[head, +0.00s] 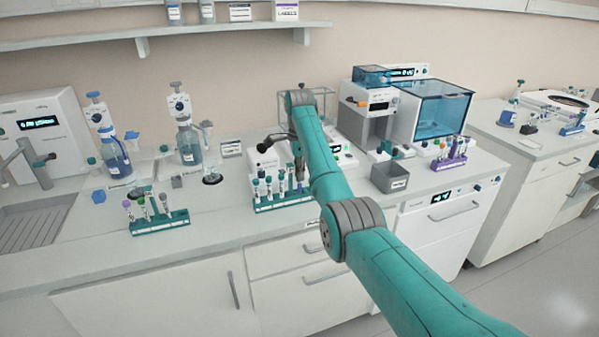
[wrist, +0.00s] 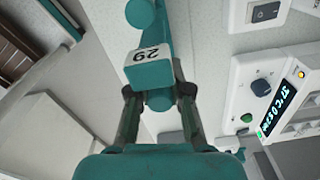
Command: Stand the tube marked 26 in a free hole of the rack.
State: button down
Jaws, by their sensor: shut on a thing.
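My gripper (wrist: 158,108) points down at the right part of the centre teal rack (head: 283,203) in the head view. In the wrist view its fingers are shut on a tube with a teal cap (wrist: 159,101). A white label (wrist: 149,56) just beyond the cap has a two-digit mark, turned in the picture; it looks like 29 or 26. The rack holds several tubes (head: 268,185) to the left of my gripper. Whether the held tube's lower end is in a hole is hidden.
Another teal rack (head: 160,222) with several tubes stands at the left, near the counter edge. A rack with purple-capped tubes (head: 455,155) is at the right. A grey bin (head: 390,177) and an instrument with a display (wrist: 280,105) stand right of my gripper.

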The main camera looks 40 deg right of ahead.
jog(key=shift+f, duration=0.65)
jog(key=c, duration=1)
grip_release()
jog(key=shift+r, duration=0.1)
